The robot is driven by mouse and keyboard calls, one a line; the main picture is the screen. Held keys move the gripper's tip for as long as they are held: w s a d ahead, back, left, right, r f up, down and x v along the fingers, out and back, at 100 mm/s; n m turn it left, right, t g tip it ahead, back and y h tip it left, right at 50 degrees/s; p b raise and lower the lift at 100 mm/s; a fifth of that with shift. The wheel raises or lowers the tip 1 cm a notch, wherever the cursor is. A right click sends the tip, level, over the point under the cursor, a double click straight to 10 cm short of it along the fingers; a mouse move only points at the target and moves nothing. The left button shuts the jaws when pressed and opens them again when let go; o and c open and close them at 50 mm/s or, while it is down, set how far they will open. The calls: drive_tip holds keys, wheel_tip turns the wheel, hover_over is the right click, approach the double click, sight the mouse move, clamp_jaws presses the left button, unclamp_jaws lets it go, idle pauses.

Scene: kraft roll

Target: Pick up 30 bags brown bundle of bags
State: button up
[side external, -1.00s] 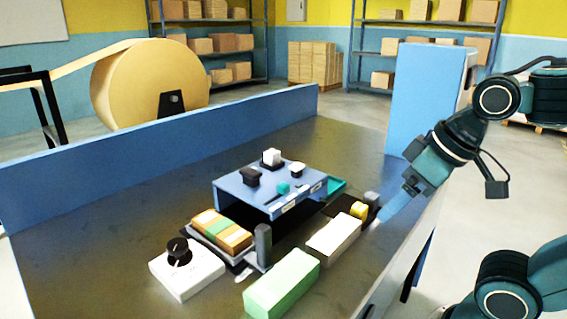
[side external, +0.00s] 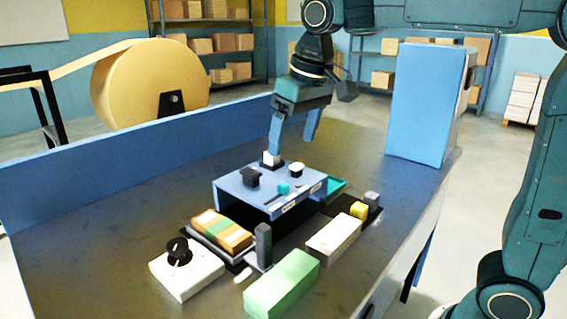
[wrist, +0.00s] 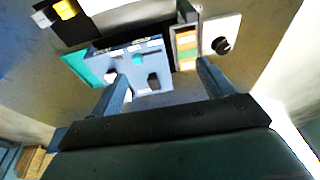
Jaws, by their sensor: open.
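A brown bundle (side external: 220,230) with a green band and paler stripes lies flat in a dark holder on the table, left of the blue raised panel. It also shows in the wrist view (wrist: 187,45), near the right finger. I cannot read a bag count on it. My gripper (side external: 291,146) is open and empty, pointing down above the back of the blue panel, to the right of and behind the bundle. In the wrist view my gripper (wrist: 160,70) spans part of the panel, with the bundle beyond its fingers. One fingertip overlaps a white knob; I cannot tell whether they touch.
The blue panel (side external: 235,192) carries several knobs. A dark upright post (side external: 263,245) stands beside the bundle. A white box with a black dial (side external: 187,272), a green block (side external: 282,285) and a whitish block (side external: 333,236) are nearby. A tall blue box (side external: 425,105) stands at right. The table's left is clear.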

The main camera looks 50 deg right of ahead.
drive_tip(key=w+a+f+g, duration=0.1)
drive_tip(key=w+a+f, duration=0.3)
drive_tip(key=w, duration=0.4)
drive_tip(key=w+a+f+g, duration=0.1)
drive_tip(key=w+a+f, duration=0.3)
drive_tip(key=w, duration=0.5)
drive_tip(key=shift+f+g, duration=0.3)
drive_tip(key=shift+g, duration=0.1)
drive_tip(key=shift+f, duration=0.1)
hover_over(215, 222)
drive_tip(key=shift+a+f, duration=0.2)
drive_tip(key=shift+f, duration=4)
drive_tip(key=shift+f, duration=0.1)
drive_tip(key=shift+d+f, duration=0.15)
drive_tip(key=shift+f, duration=2.35)
drive_tip(key=shift+c, duration=0.4)
